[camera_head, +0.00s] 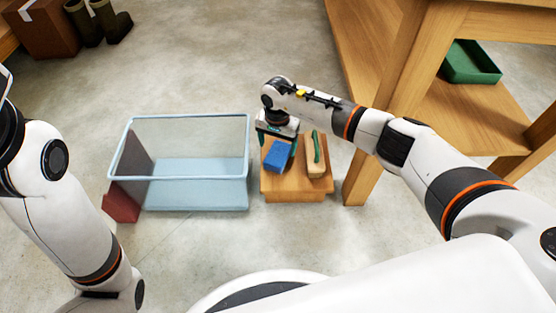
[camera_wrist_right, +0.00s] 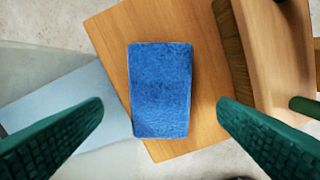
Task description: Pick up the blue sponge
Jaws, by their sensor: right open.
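The blue sponge (camera_head: 277,154) lies flat on a small wooden stool (camera_head: 297,186) in the head view. In the right wrist view the sponge (camera_wrist_right: 160,90) lies on the wooden top (camera_wrist_right: 118,42), between the two green fingers but further from the camera. My right gripper (camera_head: 277,138) is open above the sponge, pointing down, with its fingers (camera_wrist_right: 160,118) on either side of it and apart from it in the wrist view. Whether the fingertips reach sponge height cannot be told. My left arm shows at the left of the head view, but its gripper is out of view.
A clear bin with a light-blue rim (camera_head: 180,209) stands left of the stool. A wooden bench (camera_head: 400,70) with a green tray (camera_head: 470,62) stands to the right.

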